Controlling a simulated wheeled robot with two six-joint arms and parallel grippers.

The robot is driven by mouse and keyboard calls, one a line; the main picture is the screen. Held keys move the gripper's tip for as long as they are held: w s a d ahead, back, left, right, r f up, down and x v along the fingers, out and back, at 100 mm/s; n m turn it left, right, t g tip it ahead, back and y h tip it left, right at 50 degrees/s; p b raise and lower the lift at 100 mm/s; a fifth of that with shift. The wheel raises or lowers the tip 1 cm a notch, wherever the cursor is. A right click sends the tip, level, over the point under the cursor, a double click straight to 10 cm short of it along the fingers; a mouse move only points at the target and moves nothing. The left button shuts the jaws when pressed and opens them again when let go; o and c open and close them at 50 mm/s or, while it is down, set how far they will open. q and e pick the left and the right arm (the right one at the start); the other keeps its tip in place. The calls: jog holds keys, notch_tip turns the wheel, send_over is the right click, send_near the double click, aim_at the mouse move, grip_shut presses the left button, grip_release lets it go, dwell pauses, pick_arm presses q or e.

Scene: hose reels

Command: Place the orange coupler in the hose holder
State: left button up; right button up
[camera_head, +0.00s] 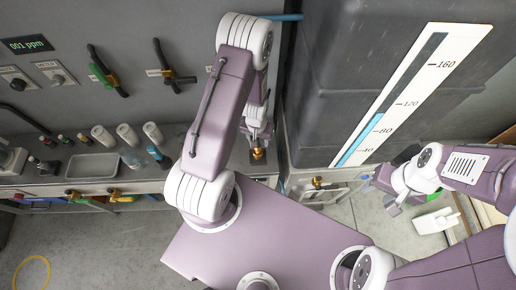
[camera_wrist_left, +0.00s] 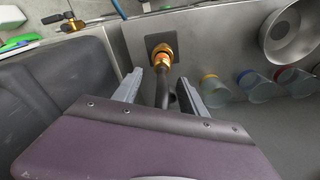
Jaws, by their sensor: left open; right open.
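The orange coupler (camera_wrist_left: 162,55) is a brass and orange fitting at a dark square plate (camera_wrist_left: 151,42) in the left wrist view. A black hose (camera_wrist_left: 164,92) runs from it back between my left fingers. The coupler also shows small in the head view (camera_head: 258,153), below my left gripper (camera_head: 257,134). My left gripper is open, its two fingers (camera_wrist_left: 160,82) on either side of the hose and apart from it, just short of the coupler. I cannot tell how deep the coupler sits at the plate. My right gripper (camera_head: 383,192) is open and empty at the right.
A grey counter (camera_head: 160,187) holds a tray (camera_head: 92,166), several white cups (camera_head: 127,134) and small bottles. A dark tank (camera_head: 345,60) with a level gauge (camera_head: 410,95) stands right of my left arm. Handled valves (camera_head: 105,72) hang on the wall.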

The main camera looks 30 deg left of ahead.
pick_arm(q)
notch_tip(320, 180, down, 5)
jog(key=shift+r+p, duration=0.2)
jog(key=shift+p, duration=0.45)
jog(key=shift+f, duration=0.2)
grip_shut()
